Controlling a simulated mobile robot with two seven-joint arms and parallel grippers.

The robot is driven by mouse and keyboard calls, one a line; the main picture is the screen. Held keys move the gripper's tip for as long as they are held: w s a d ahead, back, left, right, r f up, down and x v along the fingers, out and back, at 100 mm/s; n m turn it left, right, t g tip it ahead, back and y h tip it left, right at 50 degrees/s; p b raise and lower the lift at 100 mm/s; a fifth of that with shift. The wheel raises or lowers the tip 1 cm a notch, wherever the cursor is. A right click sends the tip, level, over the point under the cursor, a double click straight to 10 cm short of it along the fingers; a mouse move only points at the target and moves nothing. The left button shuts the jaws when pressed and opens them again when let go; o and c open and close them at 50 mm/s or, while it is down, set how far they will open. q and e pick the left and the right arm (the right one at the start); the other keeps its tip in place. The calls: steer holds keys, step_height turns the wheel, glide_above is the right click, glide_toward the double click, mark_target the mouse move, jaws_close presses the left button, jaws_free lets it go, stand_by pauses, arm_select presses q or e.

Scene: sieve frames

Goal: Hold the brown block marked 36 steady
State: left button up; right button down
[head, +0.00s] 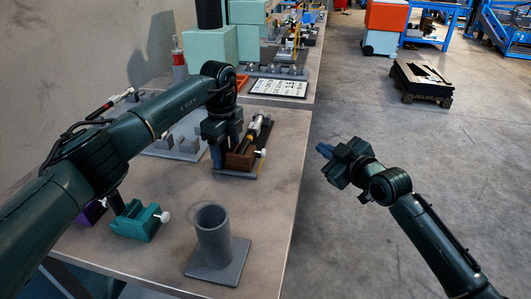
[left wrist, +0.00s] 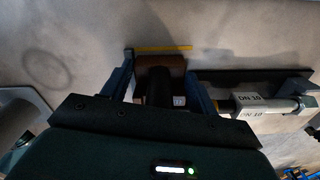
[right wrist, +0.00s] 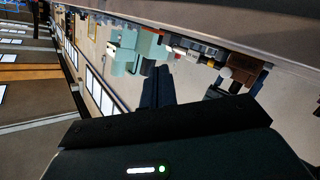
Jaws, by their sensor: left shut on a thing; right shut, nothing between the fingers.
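The brown block (head: 241,160) stands on the workbench in the head view, at the near end of a dark base plate. In the left wrist view the brown block (left wrist: 150,62) sits between the two blue fingers. My left gripper (head: 222,157) comes down on it from above and is shut on it; it also shows in the left wrist view (left wrist: 161,72). The marking 36 cannot be read. My right gripper (head: 325,152) is shut and empty, out over the floor to the right of the bench; its fingers show in the right wrist view (right wrist: 158,88).
A syringe-like part (head: 256,128) lies right behind the block. A grey tube on a square foot (head: 214,237) stands near the front of the bench, with a teal clamp block (head: 137,220) to its left. A white number board (head: 280,88) lies behind. The bench's right edge is close.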

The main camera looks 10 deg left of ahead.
mark_target(264, 153)
steer(key=s+a+g, duration=0.1)
steer(key=s+f, duration=0.1)
steer(key=s, duration=0.1)
steer(key=shift+a+f+n+g+y, duration=0.2)
steer(key=shift+a+n+g+y, duration=0.1)
steer(key=shift+a+n+g, duration=0.1)
steer(key=shift+w+a, duration=0.2)
steer(key=shift+a, duration=1.25)
steer(key=shift+w+a, duration=0.2)
steer(key=shift+a, duration=1.25)
steer(key=shift+w+a, duration=0.2)
steer(key=shift+a, duration=1.25)
steer(key=shift+a, duration=0.15)
steer(key=shift+a, duration=0.25)
steer(key=shift+a, duration=0.7)
steer(key=shift+d, duration=0.1)
steer(key=shift+s+d, duration=0.1)
steer(key=shift+d, duration=0.85)
